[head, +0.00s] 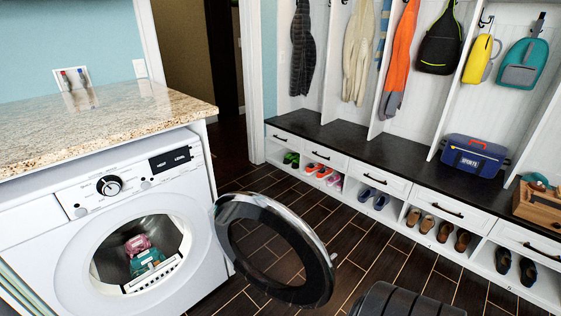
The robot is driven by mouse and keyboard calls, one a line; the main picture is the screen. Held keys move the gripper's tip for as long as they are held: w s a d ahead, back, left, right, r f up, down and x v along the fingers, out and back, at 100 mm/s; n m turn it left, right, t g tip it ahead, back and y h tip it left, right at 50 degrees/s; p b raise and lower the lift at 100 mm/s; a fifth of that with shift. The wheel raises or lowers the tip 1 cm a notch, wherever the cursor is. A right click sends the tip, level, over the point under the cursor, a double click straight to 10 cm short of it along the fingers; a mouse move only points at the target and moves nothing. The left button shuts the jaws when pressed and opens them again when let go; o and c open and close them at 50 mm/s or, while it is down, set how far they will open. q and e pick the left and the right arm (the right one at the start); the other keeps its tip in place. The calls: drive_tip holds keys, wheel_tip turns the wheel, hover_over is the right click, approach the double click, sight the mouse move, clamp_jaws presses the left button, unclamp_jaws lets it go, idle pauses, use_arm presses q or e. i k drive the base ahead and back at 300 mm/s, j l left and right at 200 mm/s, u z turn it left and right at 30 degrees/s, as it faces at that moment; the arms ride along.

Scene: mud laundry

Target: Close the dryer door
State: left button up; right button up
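The white dryer (190,225) stands at the left under a granite counter. Its round door (320,262), with a silver rim and dark ring, is swung wide open to the right of the opening. The drum opening (140,255) is uncovered and holds pink and teal cloth items (145,254). A dark grey rounded part at the bottom right looks like part of my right arm. It is apart from the door in the picture. Neither gripper's fingers show.
The granite counter (100,120) overhangs the dryer. At the right, a bench (395,160) with drawers and shoe cubbies runs along the wall, with coats and bags hanging above. A blue sports box (474,160) sits on it. Dark tiled floor (350,235) is clear between door and bench.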

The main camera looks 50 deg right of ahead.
sight(321, 268)
drive_tip(key=l+u, duration=0.15)
drive_tip(key=l, duration=0.5)
drive_tip(key=l+u, duration=0.15)
drive_tip(key=l, duration=0.45)
drive_tip(key=l+u, duration=0.1)
drive_tip(key=l, duration=0.55)
drive_tip(key=l+u, duration=0.15)
drive_tip(key=l, duration=0.5)
drive_tip(key=k+l+u, duration=0.15)
drive_tip(key=l, duration=0.45)
drive_tip(key=k+l+u, duration=0.15)
drive_tip(key=l, duration=0.45)
